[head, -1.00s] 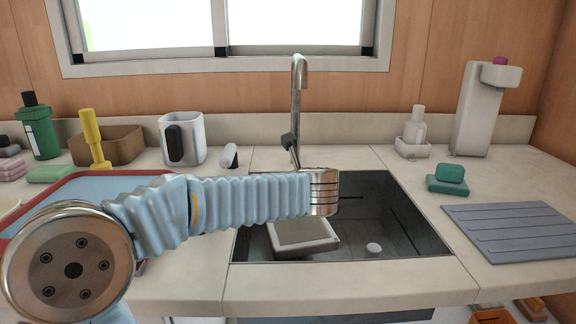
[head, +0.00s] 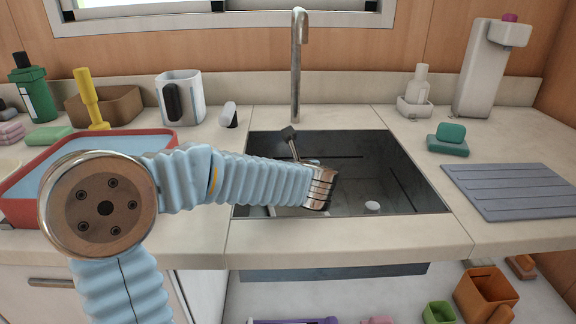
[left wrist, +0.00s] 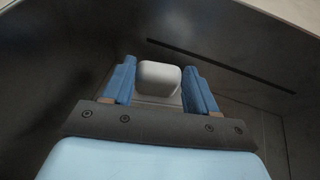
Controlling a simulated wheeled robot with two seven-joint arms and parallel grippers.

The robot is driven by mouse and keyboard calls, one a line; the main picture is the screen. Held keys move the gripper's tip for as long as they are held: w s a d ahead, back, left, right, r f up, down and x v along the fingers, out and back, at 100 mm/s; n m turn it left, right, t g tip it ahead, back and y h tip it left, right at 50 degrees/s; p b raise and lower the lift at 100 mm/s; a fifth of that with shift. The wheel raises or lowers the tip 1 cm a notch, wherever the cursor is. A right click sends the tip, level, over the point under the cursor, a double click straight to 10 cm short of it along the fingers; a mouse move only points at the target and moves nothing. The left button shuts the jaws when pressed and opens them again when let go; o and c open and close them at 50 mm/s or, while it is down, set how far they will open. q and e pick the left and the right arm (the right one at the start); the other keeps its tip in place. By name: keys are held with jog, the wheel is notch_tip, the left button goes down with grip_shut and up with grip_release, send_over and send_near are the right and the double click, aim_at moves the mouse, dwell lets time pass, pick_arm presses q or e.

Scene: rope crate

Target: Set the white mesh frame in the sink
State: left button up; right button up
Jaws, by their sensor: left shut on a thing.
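The sink (head: 400,180) is a dark basin set in the counter. My left arm reaches into it, and its metal cuff hides the gripper in the head view. In the left wrist view my left gripper (left wrist: 160,80) has its blue fingers on either side of a pale block-like part of the white mesh frame (left wrist: 158,76), shut on it. In the head view only a small pale piece of the frame (head: 290,211) shows below my arm, inside the sink outline. Whether it touches the sink floor cannot be told. My right gripper is not in view.
A small white round object (head: 372,207) lies in the sink. The faucet (head: 297,70) stands behind it. The sink's right half is mostly clear.

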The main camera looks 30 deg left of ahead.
pick_arm(q)
jog(key=shift+f+b, duration=0.4)
jog(key=shift+b, duration=0.1)
jog(key=o, duration=1.4)
notch_tip(320, 180, up, 3)
jog(key=shift+f, duration=0.2)
jog(key=s+d+r, duration=0.2)
jog(key=s+r, duration=0.1)
jog(key=s, duration=0.1)
jog(key=s+d+r, duration=0.3)
jog(key=s+r, duration=0.1)
jog(key=s+d+r+b, duration=0.1)
jog(key=s+d+r, duration=0.1)
jog(key=s+r, duration=0.1)
jog(key=shift+s+d+r, duration=0.15)
jog(key=shift+s+r, duration=0.05)
jog(key=shift+s, duration=0.35)
